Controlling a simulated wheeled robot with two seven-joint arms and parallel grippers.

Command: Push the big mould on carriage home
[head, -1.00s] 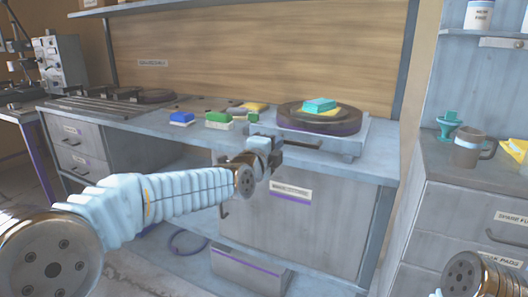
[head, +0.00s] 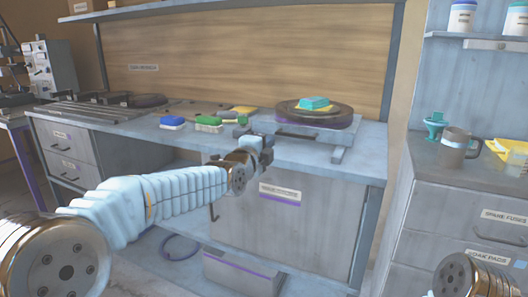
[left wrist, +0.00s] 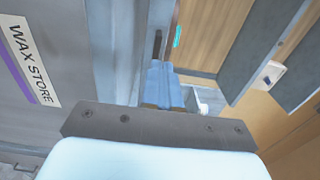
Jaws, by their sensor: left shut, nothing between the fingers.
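The big mould (head: 312,116), a dark round disc with a purple lower band, sits on its low grey carriage (head: 343,140) at the right of the bench. A dark handle bar (head: 300,136) shows at the front. My left gripper (head: 267,148) is shut and empty at the bench's front edge, close to the left end of that bar; I cannot tell whether they touch. In the left wrist view its blue fingers (left wrist: 163,85) are together. Only part of my right arm shows at the lower right; its gripper is out of view.
Teal (head: 315,102) and yellow blocks lie on the mould. Blue (head: 172,122) and green (head: 208,124) bricks with other small pieces lie left of it. A wooden back panel (head: 240,60) stands behind. A mug (head: 455,147) is on the right-hand cabinet.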

